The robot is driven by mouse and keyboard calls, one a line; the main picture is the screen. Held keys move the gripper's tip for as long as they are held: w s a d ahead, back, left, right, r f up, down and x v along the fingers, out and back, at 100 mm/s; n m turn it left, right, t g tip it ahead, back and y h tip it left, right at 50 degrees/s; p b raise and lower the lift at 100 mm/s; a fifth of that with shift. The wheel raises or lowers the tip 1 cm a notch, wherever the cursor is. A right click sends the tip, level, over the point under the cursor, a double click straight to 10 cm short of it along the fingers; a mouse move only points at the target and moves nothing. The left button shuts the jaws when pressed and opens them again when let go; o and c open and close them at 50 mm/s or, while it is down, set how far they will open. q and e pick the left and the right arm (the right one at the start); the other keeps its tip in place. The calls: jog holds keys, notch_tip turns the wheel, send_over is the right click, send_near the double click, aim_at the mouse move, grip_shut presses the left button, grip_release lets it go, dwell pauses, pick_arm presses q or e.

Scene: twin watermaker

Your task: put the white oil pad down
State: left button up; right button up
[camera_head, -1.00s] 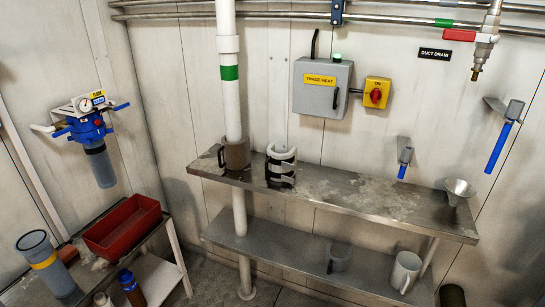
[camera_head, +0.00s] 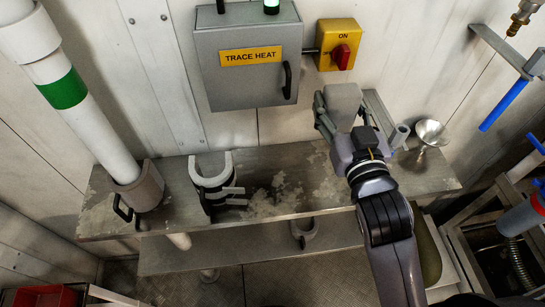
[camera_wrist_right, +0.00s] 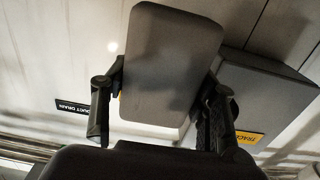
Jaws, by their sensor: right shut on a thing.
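The white oil pad (camera_head: 343,102) looks pale grey and is a rounded block held upright above the right part of the metal shelf (camera_head: 280,190). My right gripper (camera_head: 346,118) is shut on it, with a finger at each side. In the right wrist view the pad (camera_wrist_right: 170,65) fills the middle, between the dark fingers of the gripper (camera_wrist_right: 163,90). The pad appears clear of the shelf top, though its lower edge is partly hidden by my gripper. My left gripper is not in view.
On the shelf stand a grey pipe collar (camera_head: 146,187) at left, a white-lined black clamp (camera_head: 213,180), and a metal funnel (camera_head: 432,132) at right. The middle shelf top is clear but stained. A trace heat box (camera_head: 247,60) and yellow switch (camera_head: 339,45) are on the wall behind.

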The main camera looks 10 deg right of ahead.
aim_at(339, 125)
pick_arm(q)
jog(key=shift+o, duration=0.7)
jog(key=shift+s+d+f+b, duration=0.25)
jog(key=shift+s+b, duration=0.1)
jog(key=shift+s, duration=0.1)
pick_arm(e)
jog(key=shift+w+d, duration=0.1)
jog(key=shift+w, duration=0.05)
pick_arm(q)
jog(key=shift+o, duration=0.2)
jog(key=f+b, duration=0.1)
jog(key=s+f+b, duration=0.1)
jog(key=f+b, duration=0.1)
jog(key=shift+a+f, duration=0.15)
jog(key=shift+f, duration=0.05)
pick_arm(e)
notch_tip(339, 125, down, 3)
jog(key=shift+f, duration=0.1)
notch_tip(339, 125, down, 16)
jog(key=b, duration=0.2)
jog(key=shift+r+b, duration=0.2)
jog(key=shift+b, duration=0.1)
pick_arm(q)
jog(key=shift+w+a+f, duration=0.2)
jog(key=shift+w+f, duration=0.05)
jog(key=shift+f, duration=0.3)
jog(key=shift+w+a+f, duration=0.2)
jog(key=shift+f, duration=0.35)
pick_arm(e)
jog(key=shift+f, duration=0.2)
